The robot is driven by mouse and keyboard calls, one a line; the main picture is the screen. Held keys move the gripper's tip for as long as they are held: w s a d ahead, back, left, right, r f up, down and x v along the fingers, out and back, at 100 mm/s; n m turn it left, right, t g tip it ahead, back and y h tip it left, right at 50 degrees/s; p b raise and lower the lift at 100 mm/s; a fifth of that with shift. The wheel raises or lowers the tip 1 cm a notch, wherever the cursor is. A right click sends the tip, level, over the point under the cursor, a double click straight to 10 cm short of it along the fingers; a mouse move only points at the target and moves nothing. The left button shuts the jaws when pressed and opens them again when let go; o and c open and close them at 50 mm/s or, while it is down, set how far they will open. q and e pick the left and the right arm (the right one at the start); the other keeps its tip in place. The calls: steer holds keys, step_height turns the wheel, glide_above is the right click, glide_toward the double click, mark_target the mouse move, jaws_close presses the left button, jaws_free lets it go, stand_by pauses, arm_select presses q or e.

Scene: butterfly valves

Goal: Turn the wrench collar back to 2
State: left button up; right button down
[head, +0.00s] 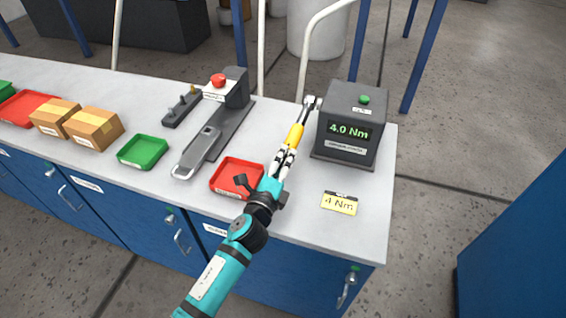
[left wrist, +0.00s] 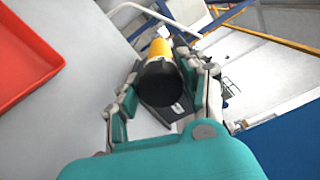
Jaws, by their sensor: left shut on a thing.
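The torque wrench (head: 295,136) has a yellow body and a silver head. It points away from me with its head at the left side of the dark tester box (head: 374,130); I cannot tell whether they touch. The tester display reads 4.0 Nm. My left gripper (head: 285,157) is shut on the wrench's handle. In the left wrist view the black handle end (left wrist: 161,84) lies between the fingers, with yellow beyond it. The collar's scale is too small to read. A yellow card (head: 340,204) reading 4 Nm lies on the bench. My right gripper is not in view.
A red tray (head: 238,190) lies just left of my left gripper. Left of it are a grey fixture (head: 208,145) with a red knob, a green tray (head: 143,164) and cardboard boxes (head: 93,127). The bench top (head: 300,215) is clear around the card.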

arm_select(q)
steer(key=n, duration=0.3)
steer(key=shift+f+n+b, duration=0.1)
steer(key=shift+n+b, duration=0.2)
steer(key=n, duration=0.3)
steer(key=shift+n, duration=0.4)
steer(key=n, duration=0.6)
steer(key=shift+n, duration=0.4)
steer(key=o, duration=1.2)
steer(key=v, duration=1.2)
steer(key=shift+d, duration=0.1)
steer(key=shift+f, duration=0.1)
